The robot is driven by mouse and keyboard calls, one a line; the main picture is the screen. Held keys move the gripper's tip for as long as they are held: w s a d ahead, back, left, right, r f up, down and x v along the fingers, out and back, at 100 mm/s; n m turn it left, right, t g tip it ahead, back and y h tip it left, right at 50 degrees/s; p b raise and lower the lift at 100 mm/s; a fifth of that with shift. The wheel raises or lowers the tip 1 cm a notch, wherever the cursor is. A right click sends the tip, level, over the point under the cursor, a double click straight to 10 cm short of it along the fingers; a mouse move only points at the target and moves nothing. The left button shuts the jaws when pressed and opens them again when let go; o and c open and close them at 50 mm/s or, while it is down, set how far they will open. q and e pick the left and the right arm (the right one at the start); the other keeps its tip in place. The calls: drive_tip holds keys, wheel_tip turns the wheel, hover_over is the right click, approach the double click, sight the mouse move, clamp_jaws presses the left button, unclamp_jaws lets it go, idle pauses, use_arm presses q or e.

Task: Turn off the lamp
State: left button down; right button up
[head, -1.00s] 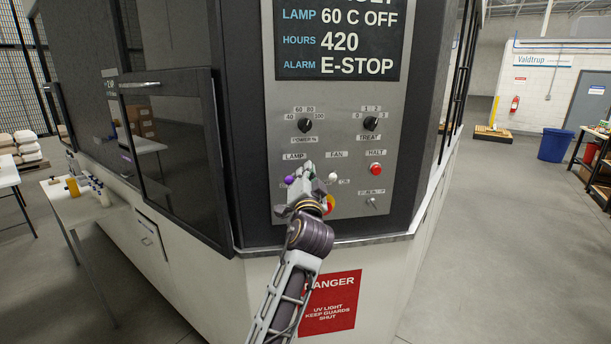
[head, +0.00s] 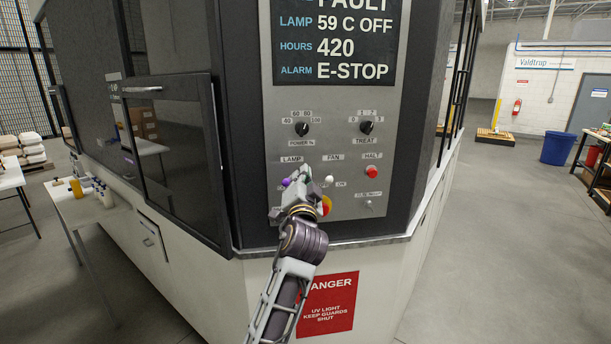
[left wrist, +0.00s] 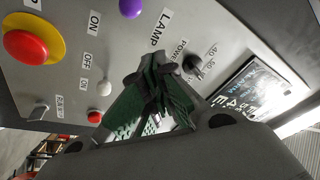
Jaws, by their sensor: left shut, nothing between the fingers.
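The control panel (head: 390,150) has a display (head: 345,45) reading "LAMP 59 C OFF", "HOURS 420" and "ALARM E-STOP". A purple button (head: 286,182) sits below the "LAMP" label (head: 291,158), partly hidden by my gripper. It also shows at the top edge of the left wrist view (left wrist: 130,7). My left gripper (head: 304,174) is shut and empty, in front of the panel between the purple button and the white button (head: 329,180). In the left wrist view its green-padded fingers (left wrist: 155,95) lie apart from the purple button.
The red emergency stop on yellow (left wrist: 25,47) is partly behind my gripper in the head view. A red HALT button (head: 371,171), a power knob (head: 302,129) and a treat knob (head: 366,127) are close by. A glass guard door (head: 178,165) stands left.

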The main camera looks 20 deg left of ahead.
use_arm(q)
drive_tip(key=s+a+f+b, duration=0.1)
drive_tip(key=s, duration=0.5)
drive_tip(key=shift+s+a+f+b, duration=0.15)
drive_tip(key=shift+s+f+b, duration=0.15)
drive_tip(key=shift+s+b, duration=0.05)
idle(0.5)
